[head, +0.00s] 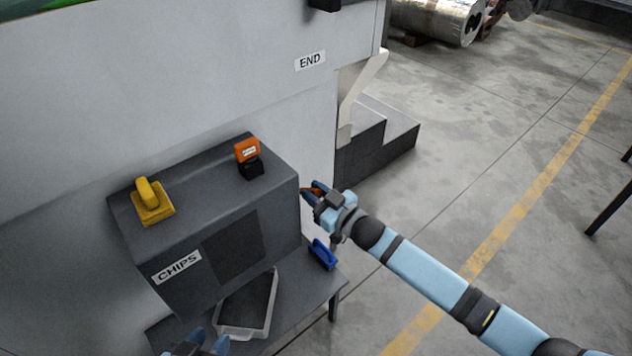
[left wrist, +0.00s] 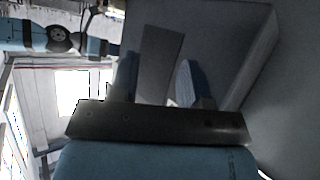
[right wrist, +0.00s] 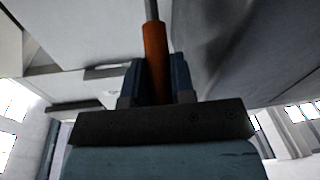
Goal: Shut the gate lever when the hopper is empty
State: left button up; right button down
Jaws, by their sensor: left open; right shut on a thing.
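The hopper is a dark grey box (head: 215,200) labelled CHIPS, against a pale machine wall. Its front has a darker panel (head: 234,248); I cannot see inside it. The gate lever has an orange grip (right wrist: 155,50) on a grey rod, at the box's right side. My right gripper (head: 311,193) is shut on that orange grip; the fingers (right wrist: 155,80) also show around it in the right wrist view. My left gripper (head: 207,342) is open and empty at the bottom edge of the head view, in front of the box. Its spread fingers show in the left wrist view (left wrist: 157,78).
A shallow tray (head: 243,331) with a dark inside sits below the box on a dark stand (head: 318,288). A blue object (head: 322,254) lies to its right. A yellow object (head: 152,203) and an orange-and-black one (head: 248,157) sit on the box.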

jog(key=shift+w+a+r+g+h+p, duration=0.15)
jog(key=shift+r+g+h+p, duration=0.2)
jog(key=shift+p, duration=0.6)
jog(key=shift+w+a+r+g+h+p, duration=0.15)
jog(key=shift+r+p, duration=0.25)
jog(key=shift+p, duration=0.5)
jog(key=shift+w+r+g+h+p, duration=0.15)
jog(key=shift+r+p, duration=0.25)
jog(key=shift+p, duration=0.55)
jog(key=p, duration=0.1)
jog(key=g+p, duration=0.1)
jog(key=shift+w+a+r+h+p, duration=0.15)
jog(key=shift+w+a+h+p, duration=0.05)
jog(key=shift+w+h+p, duration=0.15)
pick_arm(q)
jog(key=r, duration=0.2)
jog(key=a+r+g+p, duration=0.1)
jog(key=shift+s+y, duration=0.25)
jog(key=shift+y, duration=0.15)
pick_arm(e)
jog(key=shift+w+a, duration=0.1)
jog(key=c, duration=1)
grip_release()
jog(key=shift+o, duration=0.2)
